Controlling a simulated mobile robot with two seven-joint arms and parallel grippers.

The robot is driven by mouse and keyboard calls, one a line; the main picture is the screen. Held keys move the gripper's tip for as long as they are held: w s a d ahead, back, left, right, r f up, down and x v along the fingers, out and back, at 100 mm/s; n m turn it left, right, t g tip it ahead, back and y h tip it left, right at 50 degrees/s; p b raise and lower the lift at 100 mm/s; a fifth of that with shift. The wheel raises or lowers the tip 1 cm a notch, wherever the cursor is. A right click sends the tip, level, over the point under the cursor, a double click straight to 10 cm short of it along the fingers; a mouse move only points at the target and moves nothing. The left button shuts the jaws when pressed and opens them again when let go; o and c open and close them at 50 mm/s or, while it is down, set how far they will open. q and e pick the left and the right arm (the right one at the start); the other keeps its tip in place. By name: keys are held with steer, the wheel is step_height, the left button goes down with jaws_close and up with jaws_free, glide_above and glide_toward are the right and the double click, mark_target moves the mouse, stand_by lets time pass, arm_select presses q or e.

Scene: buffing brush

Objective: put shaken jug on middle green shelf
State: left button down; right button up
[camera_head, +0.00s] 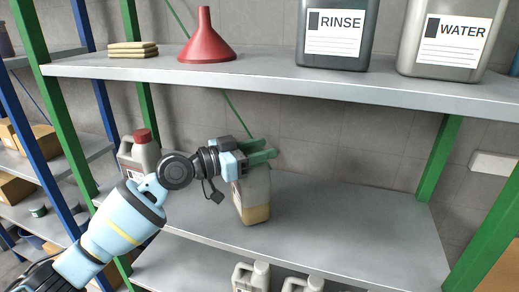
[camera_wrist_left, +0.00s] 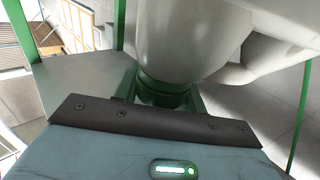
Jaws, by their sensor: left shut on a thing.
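A pale jug with a tan lower part (camera_head: 255,205) is at the middle green shelf (camera_head: 340,215), close to its surface. I cannot tell whether its base touches the board. My left gripper (camera_head: 262,152) is shut on the jug near its top, and its green fingers reach across it. In the left wrist view the jug's pale body (camera_wrist_left: 185,40) fills the top middle, with the green fingers (camera_wrist_left: 165,88) around its neck. The gripper hides part of the jug's top. My right gripper is not in view.
A grey jug with a red cap (camera_head: 140,150) stands on the left of the middle shelf. The upper shelf (camera_head: 270,80) holds a red funnel (camera_head: 206,40), sponges (camera_head: 133,49), and RINSE (camera_head: 337,55) and WATER (camera_head: 452,60) containers. The middle shelf's right half is clear.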

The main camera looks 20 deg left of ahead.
arm_select(q)
steer(key=shift+r, duration=0.1)
steer(key=c, duration=1.3)
jaws_free()
steer(key=shift+f, duration=0.3)
steer(key=o, duration=0.5)
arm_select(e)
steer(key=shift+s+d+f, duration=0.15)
arm_select(q)
steer(key=shift+r, duration=0.1)
steer(key=shift+r, duration=0.2)
steer(key=shift+b+v, duration=1.55)
steer(key=shift+v, duration=4.5)
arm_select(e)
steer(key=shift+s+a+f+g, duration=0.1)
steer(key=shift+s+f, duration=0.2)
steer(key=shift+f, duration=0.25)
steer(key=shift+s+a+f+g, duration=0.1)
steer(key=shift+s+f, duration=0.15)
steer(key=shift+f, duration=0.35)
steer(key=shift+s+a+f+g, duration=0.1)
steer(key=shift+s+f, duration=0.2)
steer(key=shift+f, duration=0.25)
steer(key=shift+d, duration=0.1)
